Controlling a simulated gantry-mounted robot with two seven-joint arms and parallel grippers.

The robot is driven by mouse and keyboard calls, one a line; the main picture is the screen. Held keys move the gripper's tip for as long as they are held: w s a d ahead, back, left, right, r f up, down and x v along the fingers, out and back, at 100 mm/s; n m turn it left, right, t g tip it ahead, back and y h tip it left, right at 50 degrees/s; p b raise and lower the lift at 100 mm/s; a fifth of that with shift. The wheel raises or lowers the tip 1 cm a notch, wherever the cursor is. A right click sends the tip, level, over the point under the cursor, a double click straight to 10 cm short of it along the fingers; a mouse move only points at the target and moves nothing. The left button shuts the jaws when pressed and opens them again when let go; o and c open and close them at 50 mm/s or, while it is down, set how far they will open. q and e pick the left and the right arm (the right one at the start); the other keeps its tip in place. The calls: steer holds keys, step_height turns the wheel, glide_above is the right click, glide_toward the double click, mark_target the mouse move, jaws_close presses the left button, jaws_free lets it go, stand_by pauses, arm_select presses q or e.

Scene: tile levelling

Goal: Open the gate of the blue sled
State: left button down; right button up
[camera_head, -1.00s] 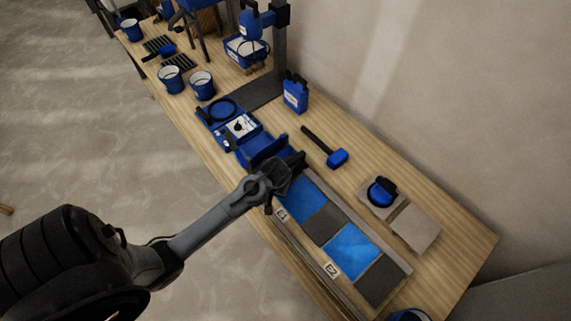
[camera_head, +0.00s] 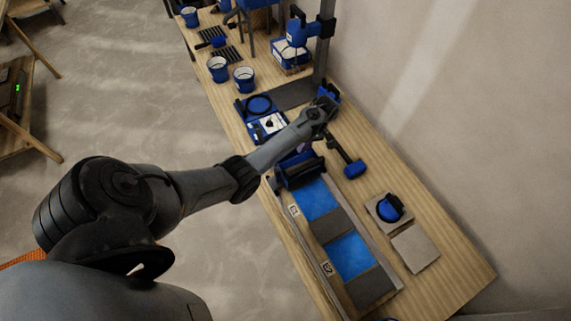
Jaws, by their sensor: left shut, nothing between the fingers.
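The blue sled (camera_head: 300,174) sits across the upper end of the tile strip, between its rails. It looks dark with blue parts, and my left arm hides some of its far side. Its gate is too small and dark to make out, so I cannot tell whether it is open or shut. My left gripper (camera_head: 325,104) is shut and empty. It appears beyond the sled, in front of the blue jug (camera_head: 332,91), and apart from the sled. My right gripper is not in view.
A strip of blue and grey tiles (camera_head: 320,200) runs toward the near end. A blue mallet (camera_head: 354,168) lies right of the sled. A suction cup (camera_head: 390,207) rests on a loose tile. A blue toolbox (camera_head: 258,104) and buckets (camera_head: 244,79) stand beyond.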

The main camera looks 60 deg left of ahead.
mark_target(277, 175)
arm_select(q)
steer(key=shift+w+a+r+n, duration=0.15)
steer(key=shift+w+r+n, duration=0.15)
steer(key=shift+n, duration=0.2)
steer(key=shift+s+f, duration=0.1)
steer(key=s+f, duration=0.7)
steer(key=f, duration=0.2)
steer(key=shift+s+p, duration=0.35)
stand_by(0.4)
